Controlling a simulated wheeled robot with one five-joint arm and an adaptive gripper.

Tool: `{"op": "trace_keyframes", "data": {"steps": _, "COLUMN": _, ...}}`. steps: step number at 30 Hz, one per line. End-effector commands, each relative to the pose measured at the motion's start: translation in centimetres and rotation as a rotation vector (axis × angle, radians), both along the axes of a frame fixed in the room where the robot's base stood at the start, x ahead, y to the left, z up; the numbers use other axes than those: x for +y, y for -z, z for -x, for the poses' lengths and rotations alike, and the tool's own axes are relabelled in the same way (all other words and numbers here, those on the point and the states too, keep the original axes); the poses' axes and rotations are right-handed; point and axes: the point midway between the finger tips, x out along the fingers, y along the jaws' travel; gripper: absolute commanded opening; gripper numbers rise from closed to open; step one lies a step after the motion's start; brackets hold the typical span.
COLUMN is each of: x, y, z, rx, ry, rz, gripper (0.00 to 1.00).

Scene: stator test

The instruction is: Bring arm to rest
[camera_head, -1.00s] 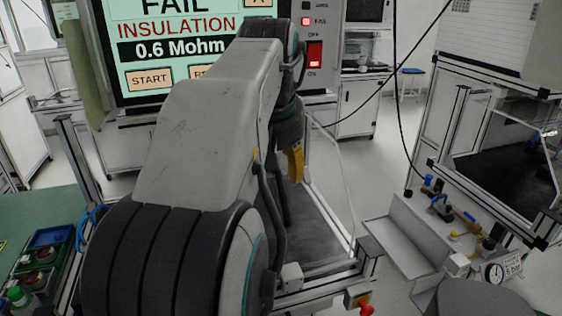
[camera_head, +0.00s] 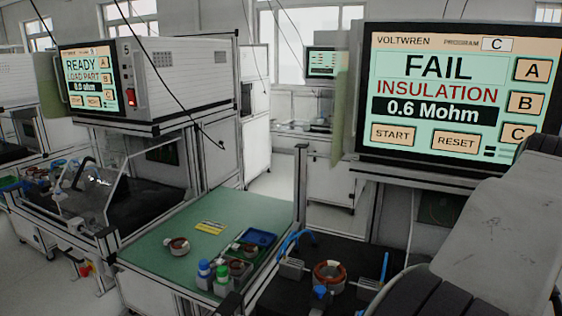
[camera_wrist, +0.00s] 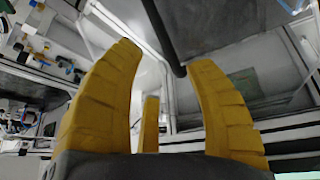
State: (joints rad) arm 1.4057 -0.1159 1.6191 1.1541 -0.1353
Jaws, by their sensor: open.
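My gripper (camera_wrist: 165,55) shows in the wrist view with its yellow fingers spread apart and nothing between them. A dark bar and the light frame of a machine stand beyond the fingers. In the head view my arm fills the lower right corner, and the gripper is out of that picture. A copper-wound stator (camera_head: 330,274) sits in the fixture on the dark bed of the near tester, left of my arm. The near tester's screen (camera_head: 445,95) reads FAIL, INSULATION, 0.6 Mohm.
A green table (camera_head: 170,250) stands left of the near tester. It holds another stator (camera_head: 177,246), a blue tray (camera_head: 262,238) and bottles with blue and green caps (camera_head: 222,277). A second tester (camera_head: 88,80) at left reads READY, LOAD PART. Cables hang across the room.

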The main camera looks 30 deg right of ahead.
Motion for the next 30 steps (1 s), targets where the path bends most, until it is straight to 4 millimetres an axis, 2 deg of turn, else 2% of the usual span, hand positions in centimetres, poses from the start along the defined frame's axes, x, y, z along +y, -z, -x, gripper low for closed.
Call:
{"op": "trace_keyframes", "data": {"steps": 1, "x": 0.4, "y": 1.9, "z": 0.1, "rx": -0.005, "ry": 0.02, "rz": -0.029, "gripper": 0.49}}
{"op": "trace_keyframes", "data": {"steps": 3, "x": 1.2, "y": 4.0, "z": 0.2, "rx": -0.014, "ry": 0.047, "rz": -0.057, "gripper": 0.49}}
{"op": "trace_keyframes", "data": {"steps": 5, "x": 2.2, "y": 5.7, "z": 0.2, "rx": -0.019, "ry": 0.061, "rz": -0.081, "gripper": 0.49}}
{"op": "trace_keyframes", "data": {"steps": 8, "x": 4.4, "y": 8.0, "z": -1.1, "rx": -0.02, "ry": 0.036, "rz": -0.115, "gripper": 0.49}}
{"op": "trace_keyframes", "data": {"steps": 11, "x": 7.5, "y": 10.2, "z": -3.2, "rx": -0.013, "ry": -0.037, "rz": -0.152, "gripper": 0.49}}
{"op": "trace_keyframes", "data": {"steps": 15, "x": 13.3, "y": 12.9, "z": -6.4, "rx": 0.017, "ry": -0.211, "rz": -0.202, "gripper": 0.49}}
{"op": "trace_keyframes", "data": {"steps": 18, "x": 17.4, "y": 14.2, "z": -7.9, "rx": 0.045, "ry": -0.35, "rz": -0.229, "gripper": 0.49}}
{"op": "trace_keyframes", "data": {"steps": 22, "x": 22.2, "y": 15.2, "z": -8.9, "rx": 0.084, "ry": -0.531, "rz": -0.253, "gripper": 0.49}}
{"op": "trace_keyframes", "data": {"steps": 26, "x": 26.2, "y": 15.5, "z": -9.5, "rx": 0.112, "ry": -0.712, "rz": -0.252, "gripper": 0.49}}
{"op": "trace_keyframes", "data": {"steps": 30, "x": 29.5, "y": 14.8, "z": -10.4, "rx": 0.118, "ry": -0.898, "rz": -0.223, "gripper": 0.49}}
